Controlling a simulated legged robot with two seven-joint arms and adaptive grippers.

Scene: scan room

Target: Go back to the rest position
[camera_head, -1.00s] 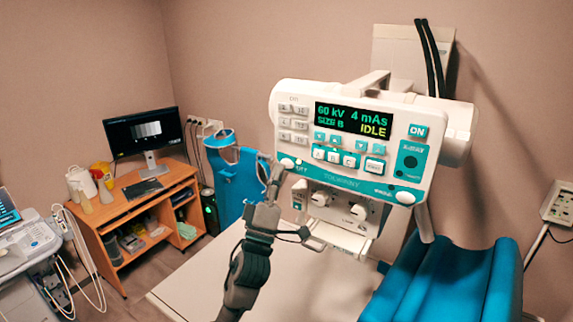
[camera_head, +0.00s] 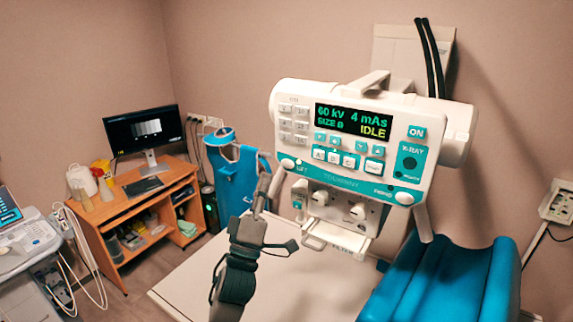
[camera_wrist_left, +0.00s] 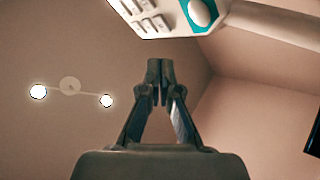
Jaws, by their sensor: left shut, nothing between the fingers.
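My left gripper (camera_head: 268,190) is in front of the lower left corner of the X-ray control panel (camera_head: 352,150), a little apart from it as far as I can tell. The left wrist view shows the left gripper (camera_wrist_left: 160,72) pointing up with its fingertips together and nothing between them. The panel's corner (camera_wrist_left: 165,14) shows above it there, with grey buttons and a round white knob. The panel's display reads 60 kV, 4 mAs, SIZE B, IDLE. My right gripper is not in view.
A white table (camera_head: 190,285) lies below my left arm. A blue padded cushion (camera_head: 440,285) is at the right. A wooden desk (camera_head: 115,215) with a monitor (camera_head: 142,132) stands at the left, beside a blue apron (camera_head: 238,178). An ultrasound cart (camera_head: 28,240) is at the far left.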

